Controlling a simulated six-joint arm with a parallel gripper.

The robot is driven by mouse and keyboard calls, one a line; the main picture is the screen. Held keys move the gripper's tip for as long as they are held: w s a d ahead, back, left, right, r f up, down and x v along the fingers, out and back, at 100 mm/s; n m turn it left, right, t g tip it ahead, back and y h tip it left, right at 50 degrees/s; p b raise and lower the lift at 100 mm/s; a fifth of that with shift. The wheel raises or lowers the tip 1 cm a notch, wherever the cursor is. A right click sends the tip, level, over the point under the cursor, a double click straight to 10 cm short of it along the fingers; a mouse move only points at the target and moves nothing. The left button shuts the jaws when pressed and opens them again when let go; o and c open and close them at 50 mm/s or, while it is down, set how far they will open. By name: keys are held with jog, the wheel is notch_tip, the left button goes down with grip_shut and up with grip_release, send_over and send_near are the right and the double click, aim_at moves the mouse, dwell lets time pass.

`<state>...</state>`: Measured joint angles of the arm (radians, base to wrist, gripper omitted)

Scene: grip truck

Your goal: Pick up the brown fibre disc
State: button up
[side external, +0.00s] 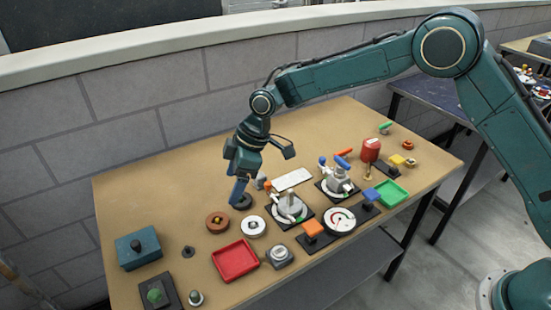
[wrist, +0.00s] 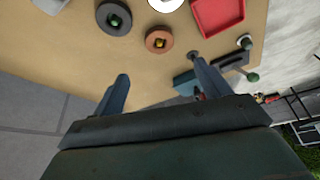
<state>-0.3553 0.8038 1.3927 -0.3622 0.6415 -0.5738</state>
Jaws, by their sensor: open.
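In the wrist view the brown disc (wrist: 149,44) shows beyond the gap between my fingertips, nearly centred. My gripper (side external: 238,192) is open and empty. In the side view its lower end is just above and behind the brown disc, over a dark disc (side external: 247,204). In the wrist view my two fingers (wrist: 157,70) are spread apart, with nothing between them. In the side view I cannot clearly tell the two fingers apart.
A white disc (side external: 245,229) lies right of the brown disc. A red tray (side external: 236,262) is in front, and a teal box (side external: 139,250) is at the left. Several devices with knobs and levers crowd the right. The table's left-rear part is clear.

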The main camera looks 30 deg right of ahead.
send_over(218, 219)
jog(key=d, duration=0.2)
jog(key=shift+s+d+f, duration=0.1)
jog(key=shift+s+f, duration=0.05)
jog(key=shift+f, duration=0.95)
jog(key=shift+s+d+f, duration=0.1)
jog(key=shift+s+f, duration=0.05)
jog(key=shift+f, duration=0.95)
jog(key=shift+s+f, duration=0.15)
jog(key=shift+f, duration=0.95)
jog(key=shift+x, duration=2.6)
jog(key=shift+c, duration=0.3)
jog(key=c, duration=1)
